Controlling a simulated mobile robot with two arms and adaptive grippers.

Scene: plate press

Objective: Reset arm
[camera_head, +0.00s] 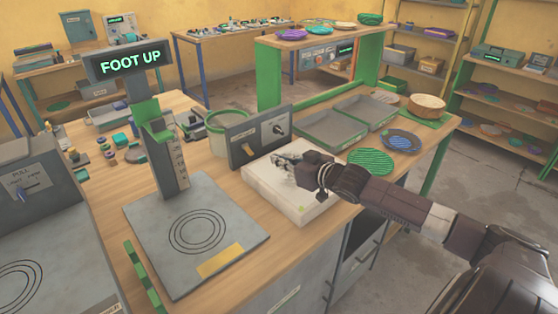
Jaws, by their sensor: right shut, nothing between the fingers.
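My right arm comes in from the right. Its gripper (284,161) is shut and empty, above or at the white block-like pad (268,197) on the bench; I cannot tell whether it touches. Just behind the gripper stands a grey control box (243,146) with a switch and a knob. To the left is the press, with a grey base plate (150,239) marked with rings, an upright scale column (170,160) and a sign (130,62) reading "FOOT UP". My left gripper is not in view.
Grey trays (328,131), a green striped plate (370,162) and a dark plate (402,141) lie on the bench to the right. A green-framed shelf (270,75) rises behind. A second grey machine (35,175) stands at the left.

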